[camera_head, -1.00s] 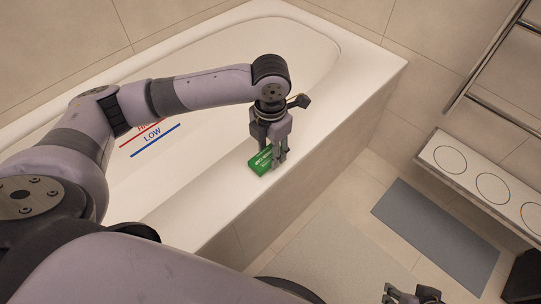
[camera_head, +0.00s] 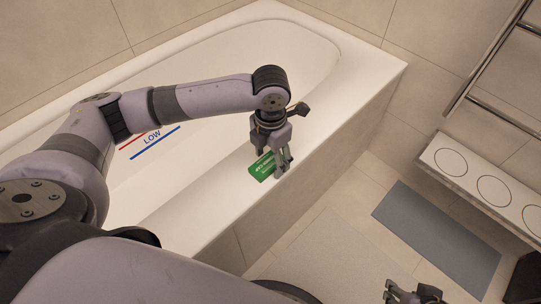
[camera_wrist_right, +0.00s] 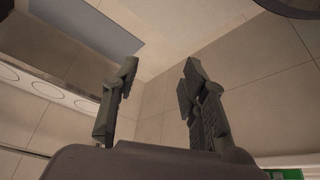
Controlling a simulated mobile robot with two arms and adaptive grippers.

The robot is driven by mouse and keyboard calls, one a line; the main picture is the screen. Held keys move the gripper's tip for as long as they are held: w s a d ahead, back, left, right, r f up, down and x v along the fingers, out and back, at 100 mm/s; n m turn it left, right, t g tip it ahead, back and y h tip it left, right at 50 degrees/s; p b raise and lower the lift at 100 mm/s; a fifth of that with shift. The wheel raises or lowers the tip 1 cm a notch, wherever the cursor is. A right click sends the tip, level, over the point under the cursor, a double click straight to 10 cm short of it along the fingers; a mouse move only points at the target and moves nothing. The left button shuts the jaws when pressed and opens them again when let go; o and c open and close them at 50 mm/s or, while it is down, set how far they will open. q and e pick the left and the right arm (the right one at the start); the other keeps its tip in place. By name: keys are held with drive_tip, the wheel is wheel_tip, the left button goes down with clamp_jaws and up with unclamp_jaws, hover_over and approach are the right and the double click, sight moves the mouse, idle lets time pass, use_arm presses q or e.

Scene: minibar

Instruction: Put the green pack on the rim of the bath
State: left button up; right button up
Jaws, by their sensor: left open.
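The green pack (camera_head: 263,169) lies on the front rim of the bath (camera_head: 215,207), near its outer edge. My left gripper (camera_head: 278,163) is right over the pack, its fingers pointing down and partly covering the pack's right side. It is open; whether a finger touches the pack cannot be told. My right gripper (camera_head: 412,298) shows only in part at the bottom edge of the head view. In the right wrist view its two fingers (camera_wrist_right: 158,105) stand wide apart with nothing between them.
The bath basin has a red line and a blue LOW line (camera_head: 154,142) on its inside. On the floor lie a grey mat (camera_head: 437,236) and a paler mat (camera_head: 335,262). A white ledge with round marks (camera_head: 492,190) and a metal rail (camera_head: 500,118) are at the right.

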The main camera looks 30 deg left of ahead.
sight(271, 159)
use_arm(q)
drive_tip(key=shift+r, duration=0.1)
wheel_tip(271, 159, up, 4)
drive_tip(key=shift+w+r+p, duration=0.1)
drive_tip(key=shift+r+p, duration=0.1)
drive_tip(key=shift+p, duration=0.65)
wheel_tip(271, 159, up, 4)
drive_tip(key=shift+f+p, duration=0.1)
drive_tip(key=shift+p, duration=0.55)
wheel_tip(271, 159, up, 4)
drive_tip(key=shift+f+p, duration=0.1)
drive_tip(key=shift+p, duration=0.35)
use_arm(e)
drive_tip(key=f, duration=0.1)
drive_tip(key=s+f+g, duration=0.1)
drive_tip(key=f, duration=0.1)
drive_tip(key=shift+d+f+g, duration=0.15)
drive_tip(key=shift+f+g, duration=0.15)
